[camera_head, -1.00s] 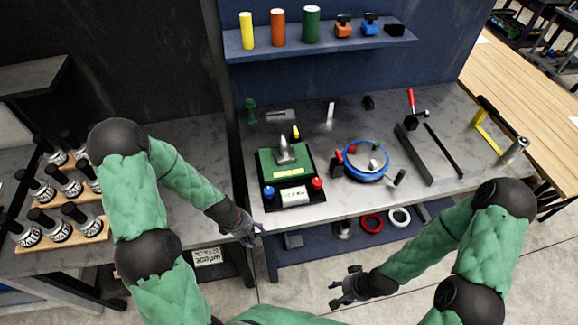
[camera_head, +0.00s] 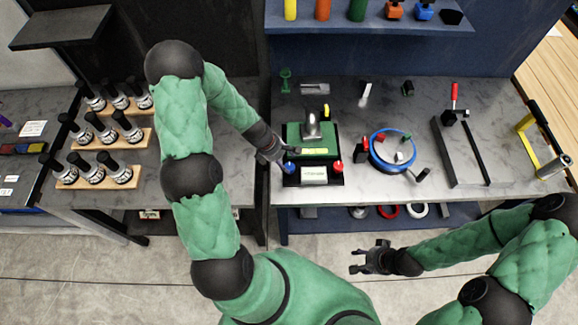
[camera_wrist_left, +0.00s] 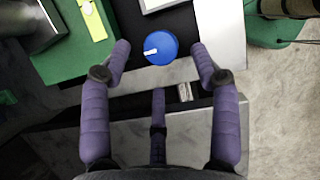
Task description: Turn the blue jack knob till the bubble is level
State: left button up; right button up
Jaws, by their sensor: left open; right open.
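The tilting positioner has a green plate (camera_head: 323,148) on a black base, with a metal piece standing on it. The blue jack knob (camera_head: 289,167) is at its front left corner and a red knob (camera_head: 338,167) at its front right. My left gripper (camera_head: 284,158) is at the blue knob. In the left wrist view the blue knob (camera_wrist_left: 161,48) has a white mark and lies between the open purple fingers, touching neither. My right gripper (camera_head: 357,259) is open and empty, in front of the bench.
A blue ring fixture (camera_head: 375,160) stands right of the positioner, with a dark angled bracket (camera_head: 440,150) beyond it. Wooden racks (camera_head: 93,182) of tool holders are on the left. A blue shelf (camera_head: 375,26) is behind.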

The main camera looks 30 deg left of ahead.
aim_at(289, 166)
pick_arm(q)
jog(key=shift+b+x, duration=0.7)
jog(key=shift+x, duration=1.45)
jog(key=shift+s, duration=0.1)
jog(key=c, duration=1.1)
